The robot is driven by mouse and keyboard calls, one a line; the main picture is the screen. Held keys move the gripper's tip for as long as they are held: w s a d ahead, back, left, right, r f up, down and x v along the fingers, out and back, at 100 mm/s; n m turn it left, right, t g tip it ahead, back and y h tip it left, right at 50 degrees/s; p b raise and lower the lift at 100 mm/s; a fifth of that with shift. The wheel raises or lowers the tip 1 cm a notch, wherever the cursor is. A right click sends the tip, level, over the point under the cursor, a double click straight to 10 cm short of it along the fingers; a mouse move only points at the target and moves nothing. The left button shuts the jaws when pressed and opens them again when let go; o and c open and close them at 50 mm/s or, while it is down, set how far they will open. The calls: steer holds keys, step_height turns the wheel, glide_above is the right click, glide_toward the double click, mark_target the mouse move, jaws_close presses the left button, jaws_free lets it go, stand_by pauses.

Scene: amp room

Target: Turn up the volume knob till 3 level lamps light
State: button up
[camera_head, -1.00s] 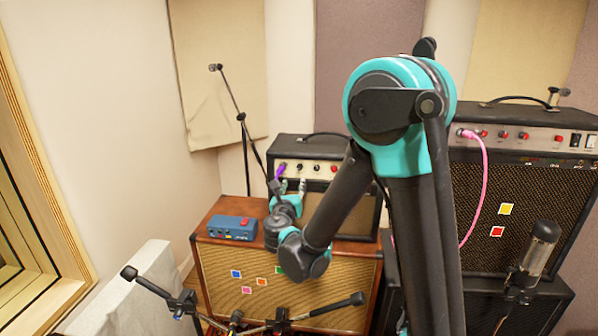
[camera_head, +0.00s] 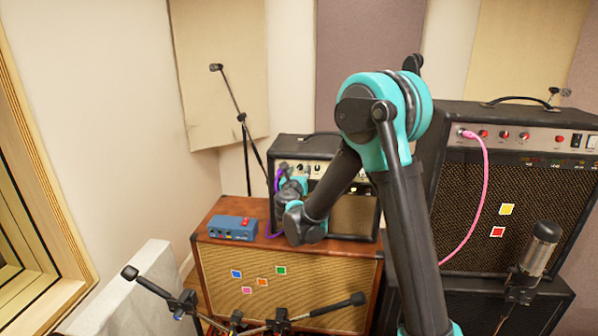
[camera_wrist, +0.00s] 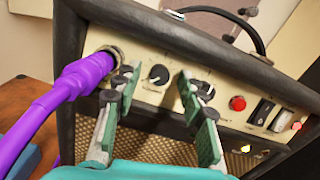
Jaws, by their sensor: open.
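The small black amp (camera_head: 356,212) stands on the brown cabinet, its cream control panel (camera_head: 325,171) partly hidden by my arm. In the wrist view a purple plug (camera_wrist: 85,75) sits in the jack at the panel's left end. A black knob with a white pointer (camera_wrist: 158,75) shows between my open fingers, with no clear contact. A second knob (camera_wrist: 205,90) is partly hidden by the right finger. My gripper (camera_wrist: 160,80) is empty in front of the panel. Small lamps (camera_wrist: 245,148) show below the panel; how many are lit I cannot tell.
A blue box (camera_head: 232,228) sits on the brown cabinet (camera_head: 215,270). A larger amp (camera_head: 510,190) with a pink cable stands right. Microphone stands (camera_head: 241,118) are nearby.

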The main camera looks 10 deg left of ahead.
jaws_close()
steer(key=shift+m, duration=0.4)
steer(key=m+h, duration=0.1)
steer(key=m, duration=0.3)
steer(key=shift+a, duration=0.1)
steer(key=shift+m+g+h, duration=0.4)
steer(key=shift+m+h, duration=0.2)
steer(key=shift+m, duration=1.7)
jaws_free()
